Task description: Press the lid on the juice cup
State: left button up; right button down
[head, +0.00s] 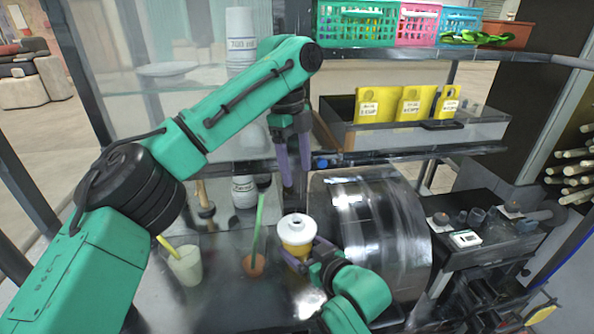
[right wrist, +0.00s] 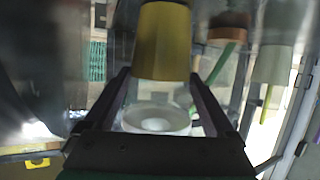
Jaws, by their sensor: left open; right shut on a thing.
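The juice cup (head: 297,249) stands on the metal counter and shows yellow-orange. A white lid (head: 297,224) with a raised round middle sits at its top; whether it is fully seated I cannot tell. My right gripper (head: 308,257) is shut on the juice cup from the lower right. In the right wrist view the yellow cup (right wrist: 162,45) is between the fingers, with the white lid (right wrist: 156,121) nearer the palm. My left gripper (head: 295,177) is open and empty, fingers pointing down, above the lid and apart from it.
A terracotta cup with a green straw (head: 254,264) and a pale cup with a yellow straw (head: 187,267) stand left of the juice cup. A large metal drum (head: 375,235) is close on the right. A tray with yellow signs (head: 405,135) is behind.

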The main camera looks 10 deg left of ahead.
grip_release()
jog(key=shift+f, duration=0.1)
jog(key=shift+d, duration=0.1)
jog(key=shift+s+d, duration=0.25)
jog(key=shift+s, duration=0.05)
jog(key=b+v, duration=0.1)
jog(key=v, duration=1.2)
jog(key=shift+s+d+r+b, duration=0.2)
jog(key=shift+s+b, duration=0.05)
jog(key=shift+b, duration=0.05)
